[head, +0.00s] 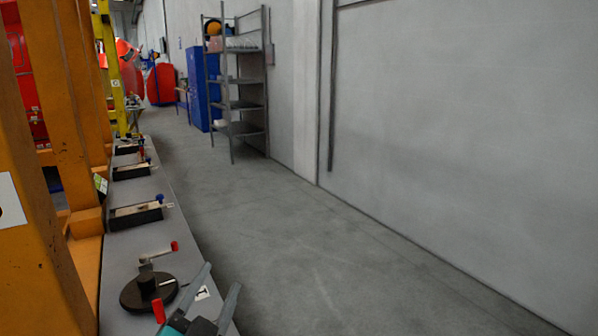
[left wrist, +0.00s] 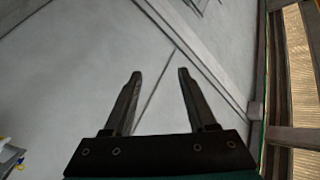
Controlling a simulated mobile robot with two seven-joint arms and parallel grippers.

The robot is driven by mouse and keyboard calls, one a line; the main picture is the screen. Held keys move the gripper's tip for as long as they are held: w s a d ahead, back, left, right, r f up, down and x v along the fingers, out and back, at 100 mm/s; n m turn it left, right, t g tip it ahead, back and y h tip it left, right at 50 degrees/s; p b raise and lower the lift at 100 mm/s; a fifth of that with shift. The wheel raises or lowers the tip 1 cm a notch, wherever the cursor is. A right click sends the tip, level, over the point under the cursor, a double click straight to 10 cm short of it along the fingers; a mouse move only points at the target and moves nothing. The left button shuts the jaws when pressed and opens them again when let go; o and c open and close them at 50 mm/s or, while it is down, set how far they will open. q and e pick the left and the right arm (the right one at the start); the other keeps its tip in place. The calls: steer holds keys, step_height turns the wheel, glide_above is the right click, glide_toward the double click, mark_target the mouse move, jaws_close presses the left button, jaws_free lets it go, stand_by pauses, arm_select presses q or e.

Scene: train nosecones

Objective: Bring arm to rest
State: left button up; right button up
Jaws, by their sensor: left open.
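My left gripper (head: 221,276) shows at the bottom of the head view, at the right edge of a long grey bench (head: 122,254). Its two dark fingers stand apart. In the left wrist view the same gripper (left wrist: 159,73) is open, with nothing between its fingers. Behind the fingers there is only a pale grey surface with dark seams. A round black device with a red-handled crank (head: 148,290) sits on the bench just left of the gripper. I cannot tell how far apart they are in depth. My right gripper is not in view.
Black trays (head: 135,216) with small tools stand farther along the bench. Orange posts (head: 75,110) rise along its left side. A metal shelf rack (head: 240,106) and blue cabinet (head: 197,90) stand by the grey wall (head: 460,130). The floor (head: 300,240) between bench and wall is clear.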

arm_select(q)
steer(key=s+a+f+n+g+y, duration=0.1)
steer(key=s+a+f+n+g, duration=0.1)
steer(key=f, duration=0.3)
steer(key=s+a+f+n+g+y, duration=0.2)
steer(key=f, duration=0.2)
steer(key=s+f+n+g+h, duration=0.1)
steer(key=s+f+n+g, duration=0.1)
steer(key=s+f+g, duration=0.45)
steer(key=s+f+n+g, duration=0.1)
steer(key=s+f+g, duration=0.3)
steer(key=s+f, duration=0.55)
steer(key=s+f+g+b, duration=0.1)
steer(key=s+f, duration=0.1)
steer(key=f, duration=1)
steer(key=s+f+g+b, duration=0.1)
steer(key=s+f+b, duration=0.15)
steer(key=f, duration=0.85)
steer(key=s+a+f+b, duration=0.2)
steer(key=s+f, duration=1.3)
steer(key=f, duration=0.1)
steer(key=shift+s+f+g, duration=0.15)
steer(key=shift+s+g, duration=0.25)
steer(key=shift+g, duration=0.05)
